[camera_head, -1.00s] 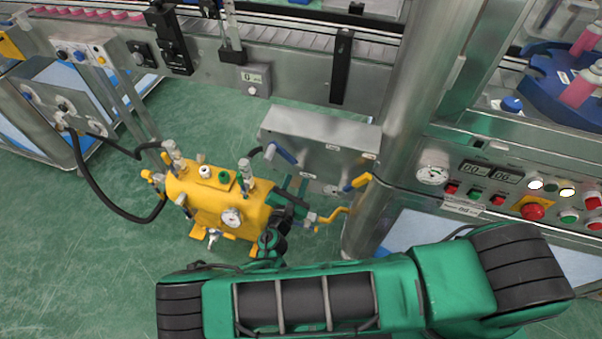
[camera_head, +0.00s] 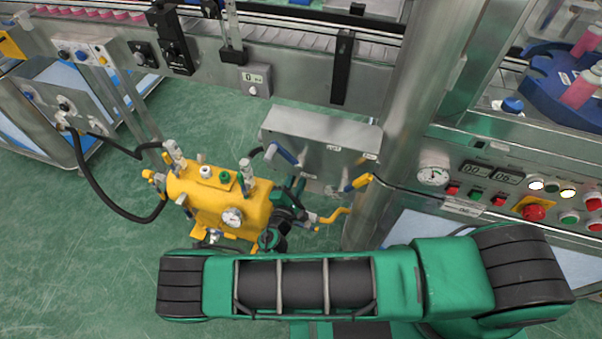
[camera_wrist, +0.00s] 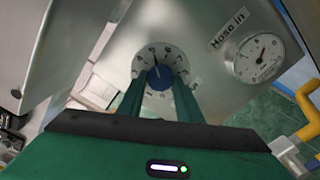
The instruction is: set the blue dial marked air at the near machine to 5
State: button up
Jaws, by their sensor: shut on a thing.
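The blue dial (camera_wrist: 159,72) shows in the wrist view on a steel panel, in the middle of a round pale scale (camera_wrist: 167,53) with dark numbers. A dark mark on the scale stands near the top, slightly left of centre; I cannot read its exact number. My gripper (camera_wrist: 158,84) is shut on the dial, with one green finger at each side. The fingers hide the lower part of the scale. No "air" label is readable. In the head view my gripper is low beside the steel box (camera_head: 320,137), and the dial is hidden.
A gauge (camera_wrist: 261,58) sits right of the dial under a label plate (camera_wrist: 228,27). A yellow pipe (camera_wrist: 309,104) is at the right. In the head view a yellow tank (camera_head: 215,207) with hoses stands left of my gripper.

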jog(key=shift+d+f, duration=0.1)
jog(key=shift+d, duration=0.15)
jog(key=o, duration=0.8)
jog(key=shift+o, duration=1.2)
jog(key=shift+a, duration=0.1)
jog(key=v, duration=1)
jog(key=shift+s, duration=0.35)
jog(key=shift+s+a, duration=0.1)
jog(key=shift+a, duration=0.05)
